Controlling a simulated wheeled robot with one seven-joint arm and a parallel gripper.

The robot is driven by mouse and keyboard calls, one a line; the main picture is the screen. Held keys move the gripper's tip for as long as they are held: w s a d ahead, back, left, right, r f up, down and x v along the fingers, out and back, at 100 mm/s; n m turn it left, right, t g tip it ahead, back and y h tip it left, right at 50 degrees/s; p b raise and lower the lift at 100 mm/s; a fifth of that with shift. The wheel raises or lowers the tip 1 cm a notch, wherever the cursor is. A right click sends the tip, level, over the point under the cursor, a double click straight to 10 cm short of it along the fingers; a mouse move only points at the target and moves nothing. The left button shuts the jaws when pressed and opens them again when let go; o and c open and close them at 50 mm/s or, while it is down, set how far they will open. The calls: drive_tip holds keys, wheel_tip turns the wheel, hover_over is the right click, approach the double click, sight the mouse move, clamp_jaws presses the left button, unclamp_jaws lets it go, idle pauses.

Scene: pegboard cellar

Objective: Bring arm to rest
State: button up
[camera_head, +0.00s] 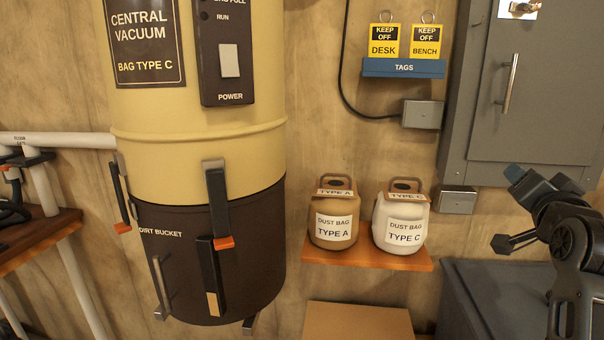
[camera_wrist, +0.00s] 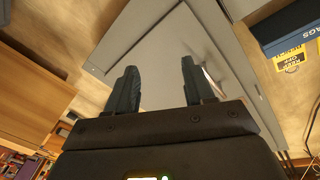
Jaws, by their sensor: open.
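My gripper (camera_head: 508,210) is at the right of the head view, at the end of my dark arm, in front of the wall below the grey cabinet. In the wrist view my gripper (camera_wrist: 158,88) shows two dark fingers spread apart with nothing between them. The grey cabinet (camera_wrist: 150,40) fills the view beyond the fingers. The gripper touches nothing that I can see.
The central vacuum (camera_head: 200,140) stands at left, its dirt bucket below. A Type A dust bag (camera_head: 333,232) and a Type C dust bag (camera_head: 402,236) sit on an orange shelf (camera_head: 370,257). The grey wall cabinet (camera_head: 535,90) is close above my arm; a dark grey box (camera_head: 480,300) is below.

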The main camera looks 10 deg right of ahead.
drive_tip(key=s+a+f+n+y, duration=0.3)
drive_tip(key=s+a+f+n, duration=0.25)
drive_tip(key=s+f, duration=0.45)
drive_tip(key=s+a+f+n+y, duration=0.2)
drive_tip(key=s+a+f+n, duration=0.2)
drive_tip(key=s+a+f, duration=0.45)
drive_tip(key=s+a+n+y, duration=0.1)
drive_tip(key=s+a, duration=0.2)
drive_tip(key=s, duration=0.5)
drive_tip(key=s+a+f+y, duration=0.1)
drive_tip(key=s+a, duration=0.3)
drive_tip(key=s, duration=0.5)
drive_tip(key=s+a+f+n+g+y, duration=0.1)
drive_tip(key=s+a, duration=0.3)
drive_tip(key=s, duration=0.5)
drive_tip(key=shift+s+n, duration=0.25)
drive_tip(key=shift+n, duration=0.1)
drive_tip(key=shift+f, duration=0.1)
